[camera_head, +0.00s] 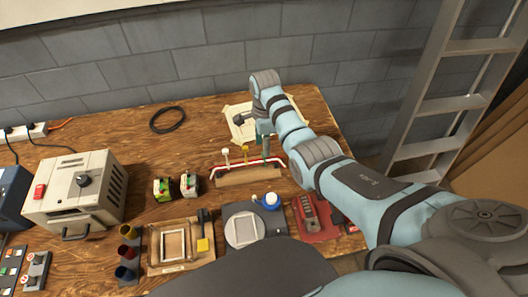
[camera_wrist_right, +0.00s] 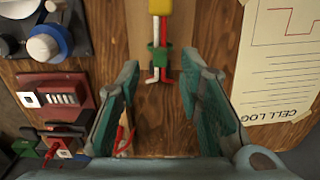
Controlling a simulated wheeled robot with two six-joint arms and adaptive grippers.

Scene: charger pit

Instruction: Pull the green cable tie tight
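The green cable tie (camera_wrist_right: 160,56) sits around a red cable (camera_wrist_right: 167,33) and a white cable (camera_wrist_right: 155,35) near their ends, in the right wrist view. The cables run along a wooden strip (camera_head: 248,176) on the bench, and a yellow tie (camera_wrist_right: 160,6) is further along them. My right gripper (camera_wrist_right: 160,78) is open, its teal-padded fingers on either side of the cable ends, apart from the tie. In the head view, my right gripper (camera_head: 263,142) points down at the right end of the strip and hides the green tie there. My left gripper is out of view.
A "CELL LOG" sheet (camera_wrist_right: 277,65) lies beside the strip. A red block (camera_head: 315,218) and a grey plate with a blue-and-white knob (camera_head: 270,201) stand in front. A grey machine (camera_head: 80,188) stands left. Bare wood lies around a black cable loop (camera_head: 167,119).

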